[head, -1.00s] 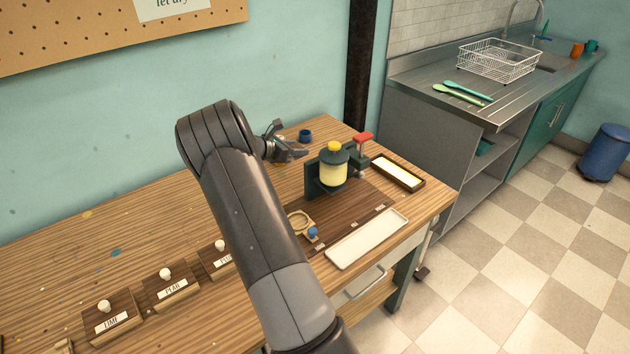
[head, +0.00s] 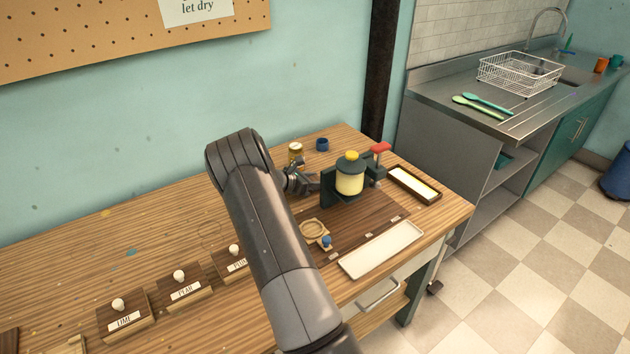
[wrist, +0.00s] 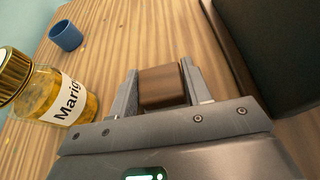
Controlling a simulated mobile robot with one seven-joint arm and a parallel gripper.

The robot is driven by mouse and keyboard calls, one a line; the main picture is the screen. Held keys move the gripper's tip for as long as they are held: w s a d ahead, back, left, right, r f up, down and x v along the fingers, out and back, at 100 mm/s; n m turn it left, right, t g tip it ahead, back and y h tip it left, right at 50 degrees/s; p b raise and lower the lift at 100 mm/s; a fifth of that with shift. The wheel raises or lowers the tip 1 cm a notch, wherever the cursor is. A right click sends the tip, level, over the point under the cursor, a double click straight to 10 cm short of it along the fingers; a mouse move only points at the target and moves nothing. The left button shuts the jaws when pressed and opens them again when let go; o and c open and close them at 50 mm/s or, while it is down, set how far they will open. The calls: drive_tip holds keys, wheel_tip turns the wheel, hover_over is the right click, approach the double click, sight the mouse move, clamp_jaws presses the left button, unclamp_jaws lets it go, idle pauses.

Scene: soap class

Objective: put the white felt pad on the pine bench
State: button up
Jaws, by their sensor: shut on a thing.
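My gripper (head: 302,180) is over the pine bench (head: 190,225), just left of the dark stand that carries a yellow bottle. In the wrist view my gripper (wrist: 163,88) is shut on a small brown block (wrist: 162,86). What is under the block is hidden. I cannot pick out a white felt pad for certain. A pale slab lies in a dark-framed tray (head: 436,195) at the bench's right end, but I cannot tell its material.
An amber jar (wrist: 75,92) stands left of my gripper, and a blue cup (wrist: 66,35) is beyond it. The dark stand (head: 328,188) is close on the right. A cream tray (head: 382,250) lies at the front. Labelled wooden blocks (head: 185,290) line the left front.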

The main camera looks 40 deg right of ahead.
drive_tip(key=shift+f, duration=0.1)
drive_tip(key=o, duration=1)
